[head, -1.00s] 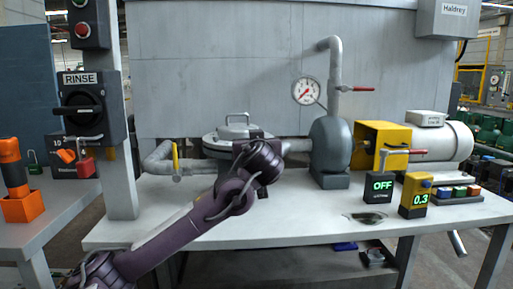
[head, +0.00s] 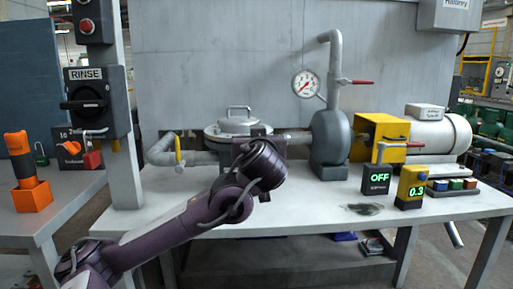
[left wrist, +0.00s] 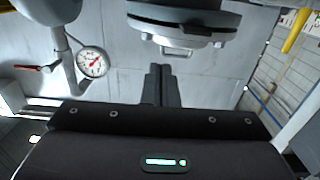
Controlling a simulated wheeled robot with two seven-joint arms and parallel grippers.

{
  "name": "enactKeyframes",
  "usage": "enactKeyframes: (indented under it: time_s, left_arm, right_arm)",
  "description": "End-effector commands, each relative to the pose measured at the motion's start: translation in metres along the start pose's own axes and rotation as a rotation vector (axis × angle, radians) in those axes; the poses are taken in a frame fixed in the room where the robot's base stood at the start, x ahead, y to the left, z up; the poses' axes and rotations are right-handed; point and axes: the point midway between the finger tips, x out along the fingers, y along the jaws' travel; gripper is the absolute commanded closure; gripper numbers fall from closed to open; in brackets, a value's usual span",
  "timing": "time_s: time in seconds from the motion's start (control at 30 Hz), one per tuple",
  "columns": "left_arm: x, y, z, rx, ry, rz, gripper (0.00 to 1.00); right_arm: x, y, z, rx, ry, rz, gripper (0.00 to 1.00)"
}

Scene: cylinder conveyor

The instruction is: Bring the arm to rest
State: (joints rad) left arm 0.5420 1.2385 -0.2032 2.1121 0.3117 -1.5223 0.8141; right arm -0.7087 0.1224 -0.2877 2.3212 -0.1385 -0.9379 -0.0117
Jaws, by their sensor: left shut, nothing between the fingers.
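My left arm comes in from the lower left in the head view and reaches over the white bench, its forearm raised and bent at the wrist. The left gripper (left wrist: 160,82) shows in the left wrist view with its two dark fingers together and nothing between them. In the head view the gripper is mostly hidden behind my wrist, in front of the grey lidded vessel (head: 240,126). The lid of that vessel also shows in the left wrist view (left wrist: 182,28), beyond the fingertips. I cannot tell the exact gap. My right gripper is in no view.
The bench (head: 300,215) carries a pump (head: 330,142), yellow housing (head: 375,140), motor (head: 440,138) and "OFF" box (head: 376,180). A gauge (head: 306,84) is behind. The RINSE switch post (head: 125,170) stands left of my arm. The bench's front middle is mostly clear.

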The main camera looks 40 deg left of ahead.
Motion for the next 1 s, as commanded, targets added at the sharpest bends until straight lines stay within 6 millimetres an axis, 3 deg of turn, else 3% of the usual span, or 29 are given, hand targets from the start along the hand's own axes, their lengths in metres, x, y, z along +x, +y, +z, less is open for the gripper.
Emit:
enactKeyframes:
  time_s: [0.23, 0.53, 0.63, 0.77, 0.87, 1.0]
  left_arm:
    - [-0.016, 0.0, 0.006, -0.001, 0.0, -0.001, 1.0]
    - [-0.018, 0.0, 0.006, -0.002, -0.001, -0.001, 1.0]
    - [-0.018, 0.006, 0.017, 0.02, -0.017, 0.017, 1.0]
    - [-0.021, 0.035, 0.068, 0.118, -0.088, 0.103, 1.0]
    - [-0.035, 0.065, 0.131, 0.233, -0.172, 0.218, 1.0]
    - [-0.07, 0.101, 0.221, 0.376, -0.287, 0.397, 1.0]
  right_arm:
    - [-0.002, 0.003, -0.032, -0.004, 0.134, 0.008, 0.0]
    - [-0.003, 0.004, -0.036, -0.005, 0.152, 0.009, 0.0]
    - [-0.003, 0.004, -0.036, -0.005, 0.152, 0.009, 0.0]
    - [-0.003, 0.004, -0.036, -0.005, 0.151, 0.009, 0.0]
    - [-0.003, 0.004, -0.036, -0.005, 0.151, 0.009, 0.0]
    - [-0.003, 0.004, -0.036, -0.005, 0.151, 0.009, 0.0]
